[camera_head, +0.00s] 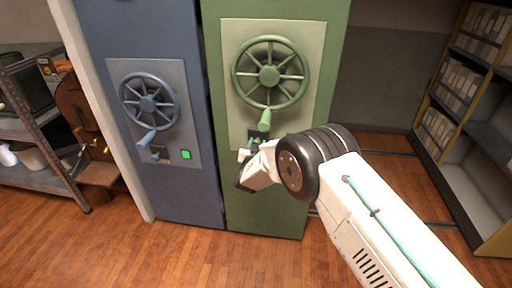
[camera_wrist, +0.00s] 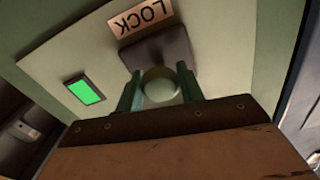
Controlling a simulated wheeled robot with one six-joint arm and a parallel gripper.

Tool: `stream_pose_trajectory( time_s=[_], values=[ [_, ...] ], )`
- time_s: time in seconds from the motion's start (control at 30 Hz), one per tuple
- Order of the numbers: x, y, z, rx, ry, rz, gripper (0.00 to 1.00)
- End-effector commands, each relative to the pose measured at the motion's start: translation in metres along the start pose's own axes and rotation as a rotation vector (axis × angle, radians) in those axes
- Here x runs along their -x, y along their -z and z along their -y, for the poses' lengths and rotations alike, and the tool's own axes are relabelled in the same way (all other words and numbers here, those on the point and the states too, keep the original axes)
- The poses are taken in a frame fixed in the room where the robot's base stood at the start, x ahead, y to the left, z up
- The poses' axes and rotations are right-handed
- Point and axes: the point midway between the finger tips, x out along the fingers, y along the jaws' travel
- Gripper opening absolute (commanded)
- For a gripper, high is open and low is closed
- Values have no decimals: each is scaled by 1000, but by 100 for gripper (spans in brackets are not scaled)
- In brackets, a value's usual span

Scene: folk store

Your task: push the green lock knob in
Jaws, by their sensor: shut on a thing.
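The green lock knob (camera_wrist: 161,86) is a pale green rounded knob in front of a dark mount (camera_wrist: 158,50) in the wrist view. A tan label reading LOCK (camera_wrist: 140,17) shows upside down beside the mount. My gripper (camera_wrist: 159,92) has one green finger on each side of the knob and is shut on it. In the head view my gripper (camera_head: 248,150) is at the lower part of the pale panel on the green cabinet (camera_head: 265,205), and it hides the knob. How far the knob sticks out is hard to tell.
A green handwheel (camera_head: 269,75) and a green lever (camera_head: 264,121) sit just above my gripper. A lit green indicator (camera_wrist: 85,91) is beside the knob. A blue cabinet (camera_head: 190,195) stands at left, shelves (camera_head: 470,125) at right. The wooden floor in front is clear.

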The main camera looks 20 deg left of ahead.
Motion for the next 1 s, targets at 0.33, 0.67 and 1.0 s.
stream_pose_trajectory(
  time_s=[0.33, 0.67, 1.0],
  values=[
    [-2, 3, 1, -2, 1, -3, 59],
    [12, 2, 1, 0, 1, -1, 59],
    [66, 2, 1, -1, 2, -1, 59]
  ],
)
